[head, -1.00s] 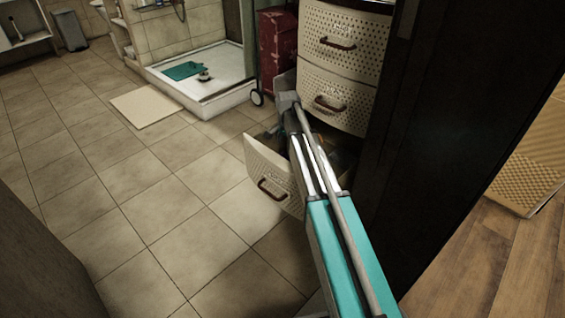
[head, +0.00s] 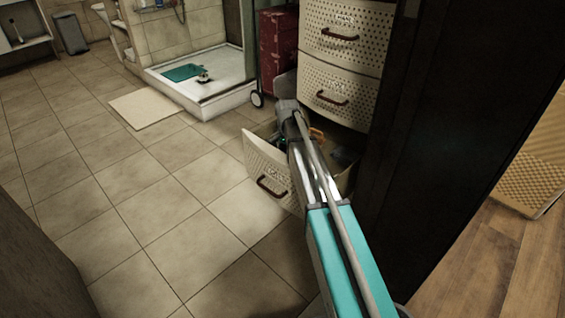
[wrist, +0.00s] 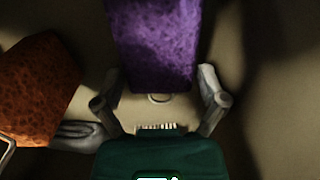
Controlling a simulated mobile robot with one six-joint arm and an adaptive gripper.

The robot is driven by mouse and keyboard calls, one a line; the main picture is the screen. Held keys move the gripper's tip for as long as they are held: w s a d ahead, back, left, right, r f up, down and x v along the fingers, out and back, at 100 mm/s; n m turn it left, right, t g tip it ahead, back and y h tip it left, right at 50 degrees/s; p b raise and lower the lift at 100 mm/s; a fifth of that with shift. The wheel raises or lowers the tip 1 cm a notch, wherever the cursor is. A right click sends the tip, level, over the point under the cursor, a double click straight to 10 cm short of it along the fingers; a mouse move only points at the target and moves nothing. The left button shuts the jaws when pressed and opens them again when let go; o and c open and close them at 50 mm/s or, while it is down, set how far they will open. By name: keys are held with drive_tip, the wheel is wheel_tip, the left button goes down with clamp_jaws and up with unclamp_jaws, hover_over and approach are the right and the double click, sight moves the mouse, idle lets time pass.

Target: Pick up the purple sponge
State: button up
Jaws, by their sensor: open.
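The purple sponge (wrist: 152,45) fills the upper middle of the wrist view, its near end toward my gripper. My gripper (wrist: 160,90) is open, with one finger on each side of the sponge's near end. I cannot tell whether the fingers touch it. In the head view my arm reaches down into the open bottom drawer (head: 268,178), and the arm hides the sponge and the gripper's fingertips there.
An orange-brown sponge (wrist: 38,88) lies left of the purple one in the wrist view. Two closed drawers (head: 340,85) stand above the open one. A dark panel (head: 450,130) rises on the right. The tiled floor (head: 140,220) at left is clear.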

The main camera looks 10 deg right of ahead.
idle(0.5)
drive_tip(key=c, duration=0.6)
drive_tip(key=shift+r, duration=0.1)
wheel_tip(320, 180, up, 18)
drive_tip(key=p, duration=1.8)
